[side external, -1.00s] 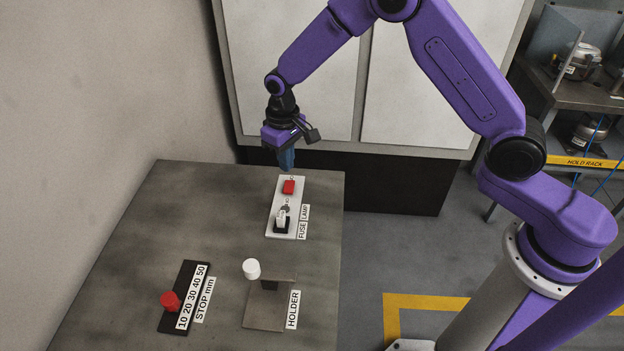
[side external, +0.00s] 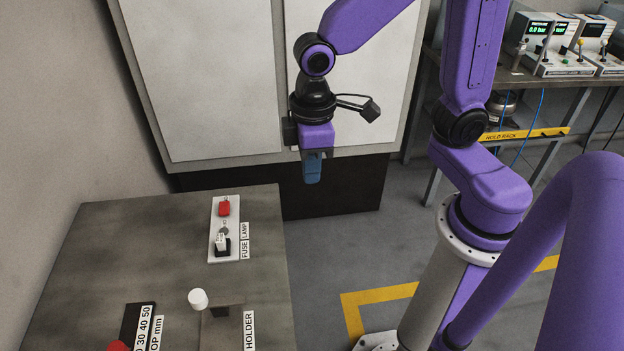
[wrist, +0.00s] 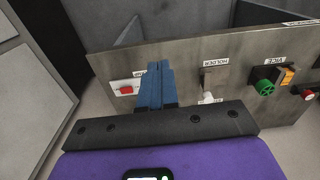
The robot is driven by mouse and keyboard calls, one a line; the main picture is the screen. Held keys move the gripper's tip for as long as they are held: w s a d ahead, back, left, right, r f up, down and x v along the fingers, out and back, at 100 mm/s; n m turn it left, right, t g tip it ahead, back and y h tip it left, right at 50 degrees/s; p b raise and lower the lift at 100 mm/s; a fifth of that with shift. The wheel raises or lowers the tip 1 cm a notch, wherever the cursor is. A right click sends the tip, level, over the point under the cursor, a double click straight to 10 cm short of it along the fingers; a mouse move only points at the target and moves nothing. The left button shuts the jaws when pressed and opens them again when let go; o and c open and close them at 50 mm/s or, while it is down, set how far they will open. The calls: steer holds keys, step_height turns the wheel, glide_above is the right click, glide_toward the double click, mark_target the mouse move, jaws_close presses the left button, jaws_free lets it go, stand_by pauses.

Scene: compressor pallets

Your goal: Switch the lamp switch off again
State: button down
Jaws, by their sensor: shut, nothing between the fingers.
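The red lamp switch (side external: 224,208) sits at the far end of a white plate (side external: 215,238) on the grey table, beside the LAMP label. It also shows in the wrist view (wrist: 126,90), left of my fingers. I cannot tell which way it is set. My gripper (side external: 312,180) points down with its blue fingers together and empty. It hangs apart from the switch, to its right in the side view, seemingly past the table's right edge. In the wrist view the shut fingers (wrist: 156,66) hide part of the table and the plate's label.
A black fuse holder (side external: 222,247) with a white piece is nearer on the same plate. A white knob (side external: 198,299) stands by the HOLDER label (side external: 249,331). A red knob (side external: 118,346) is at the stop scale. A large pale cabinet (side external: 200,80) stands behind the table.

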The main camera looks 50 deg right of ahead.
steer(key=s+d+r+n, duration=0.1)
steer(key=s+d+n, duration=0.2)
steer(key=s+d, duration=0.5)
steer(key=s, duration=0.4)
steer(key=shift+r, duration=0.2)
steer(key=w+a+m, duration=0.6)
steer(key=w+a, duration=0.1)
steer(key=w, duration=0.3)
steer(key=w+a+f+m, duration=0.1)
steer(key=w+f+m, duration=0.2)
steer(key=w+m, duration=0.4)
steer(key=w+a+f+m, duration=0.2)
steer(key=w+m, duration=0.6)
steer(key=w, duration=1.2)
step_height(320, 180, down, 2)
steer(key=shift+a+f, duration=0.2)
steer(key=shift+a, duration=0.1)
steer(key=shift+f, duration=0.1)
